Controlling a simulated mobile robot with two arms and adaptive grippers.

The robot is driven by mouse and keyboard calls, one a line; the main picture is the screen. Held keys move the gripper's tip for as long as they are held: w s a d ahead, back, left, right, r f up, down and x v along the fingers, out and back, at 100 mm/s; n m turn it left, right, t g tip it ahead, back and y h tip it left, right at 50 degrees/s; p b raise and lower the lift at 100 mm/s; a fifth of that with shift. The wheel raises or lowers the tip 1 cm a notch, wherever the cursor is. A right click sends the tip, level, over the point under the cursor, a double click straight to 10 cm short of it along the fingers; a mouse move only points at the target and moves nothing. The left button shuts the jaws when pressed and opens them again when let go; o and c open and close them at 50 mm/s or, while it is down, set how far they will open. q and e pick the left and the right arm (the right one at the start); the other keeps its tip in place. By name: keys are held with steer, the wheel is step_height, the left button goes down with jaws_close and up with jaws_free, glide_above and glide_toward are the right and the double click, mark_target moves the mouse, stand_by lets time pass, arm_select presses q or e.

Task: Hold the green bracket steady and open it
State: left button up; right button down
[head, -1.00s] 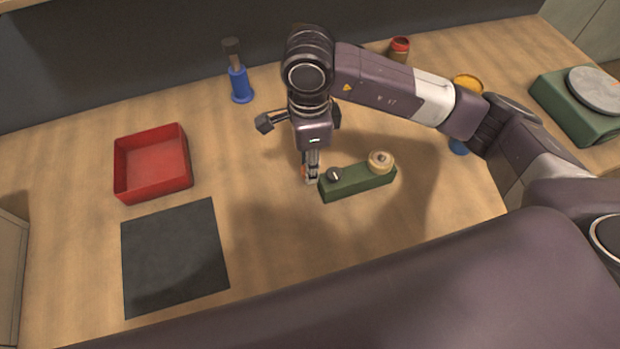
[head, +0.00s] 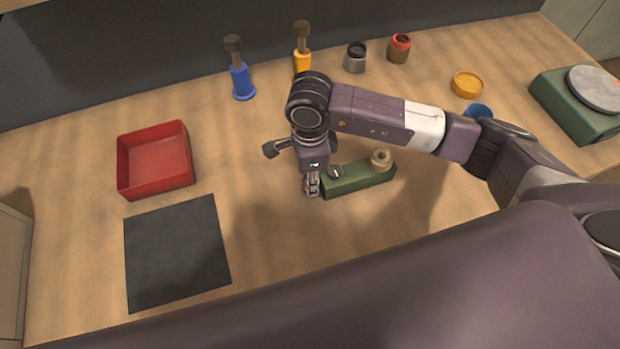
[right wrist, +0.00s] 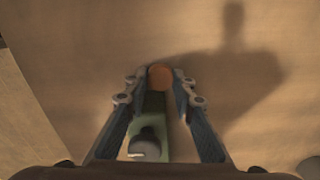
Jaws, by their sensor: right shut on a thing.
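The green bracket (head: 355,181) lies on the wooden table right of centre. It carries a dark grey knob (head: 335,172) near its left end and a beige ring-shaped piece (head: 381,159) at its right end. My right gripper (head: 312,188) points down at the bracket's left end. In the right wrist view its fingers (right wrist: 155,84) straddle the green bracket (right wrist: 153,104), with an orange-brown round piece (right wrist: 160,77) between the tips. It is shut on the bracket's end; the exact contact is hard to see. My left gripper is not in view.
A red tray (head: 124,172) and a dark mat (head: 175,252) are at left. Blue (head: 241,82) and yellow (head: 302,61) handled tools, small jars (head: 356,58) and a yellow dish (head: 467,84) stand behind. A green scale-like device (head: 570,110) is at far right.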

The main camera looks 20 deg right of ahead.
steer(key=c, duration=1.6)
jaws_free()
